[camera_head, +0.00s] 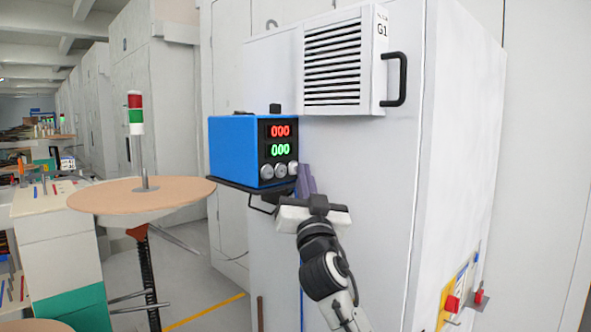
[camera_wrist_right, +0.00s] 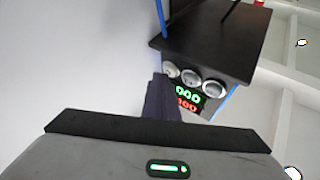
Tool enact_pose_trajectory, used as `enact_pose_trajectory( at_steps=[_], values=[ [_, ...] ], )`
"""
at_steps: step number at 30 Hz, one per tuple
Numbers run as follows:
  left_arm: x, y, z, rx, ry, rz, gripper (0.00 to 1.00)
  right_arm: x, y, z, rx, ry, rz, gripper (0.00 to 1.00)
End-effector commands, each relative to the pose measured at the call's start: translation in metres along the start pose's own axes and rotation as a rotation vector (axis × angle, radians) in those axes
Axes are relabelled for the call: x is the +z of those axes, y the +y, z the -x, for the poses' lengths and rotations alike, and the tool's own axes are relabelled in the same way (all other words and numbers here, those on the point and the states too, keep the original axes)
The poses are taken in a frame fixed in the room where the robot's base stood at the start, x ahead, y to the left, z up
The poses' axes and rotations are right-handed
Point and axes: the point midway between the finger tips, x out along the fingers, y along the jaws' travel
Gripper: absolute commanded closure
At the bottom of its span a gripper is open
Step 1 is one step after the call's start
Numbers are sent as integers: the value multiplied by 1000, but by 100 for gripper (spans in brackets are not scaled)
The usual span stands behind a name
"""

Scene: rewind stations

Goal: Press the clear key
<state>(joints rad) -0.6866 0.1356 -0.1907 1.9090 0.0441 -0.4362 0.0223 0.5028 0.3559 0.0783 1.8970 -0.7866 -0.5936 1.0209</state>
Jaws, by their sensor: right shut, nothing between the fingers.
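A blue box (camera_head: 235,148) with a red readout (camera_head: 281,131) and a green readout (camera_head: 281,149), both showing zeros, sits on a dark shelf on the cabinet. Three round silver keys (camera_head: 280,170) line its lower front; no label is readable, so I cannot tell which is the clear key. The keys (camera_wrist_right: 191,76) show upside down in the right wrist view. My right gripper (camera_head: 304,172) is shut and empty, its fingers up just right of the rightmost key. In the wrist view its fingertips (camera_wrist_right: 161,80) appear close to that key; contact cannot be told. My left gripper is out of view.
A louvred grey unit (camera_head: 338,62) with a black handle (camera_head: 396,79) juts from the white cabinet (camera_head: 375,165) above the gripper. A round tan table (camera_head: 115,200) with a red-green signal lamp (camera_head: 136,113) stands at left. Red switches (camera_head: 452,303) sit low at right.

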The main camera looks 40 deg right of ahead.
Motion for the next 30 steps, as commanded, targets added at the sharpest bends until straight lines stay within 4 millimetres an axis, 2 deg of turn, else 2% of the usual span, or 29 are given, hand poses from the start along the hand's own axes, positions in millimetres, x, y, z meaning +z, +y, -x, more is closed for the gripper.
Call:
enact_pose_trajectory(
  at_steps=[16,30],
  values=[
    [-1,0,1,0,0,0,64,-6,6,9,1,0,-1,100],
    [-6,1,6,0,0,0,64,-28,28,39,1,0,-2,100]
  ],
)
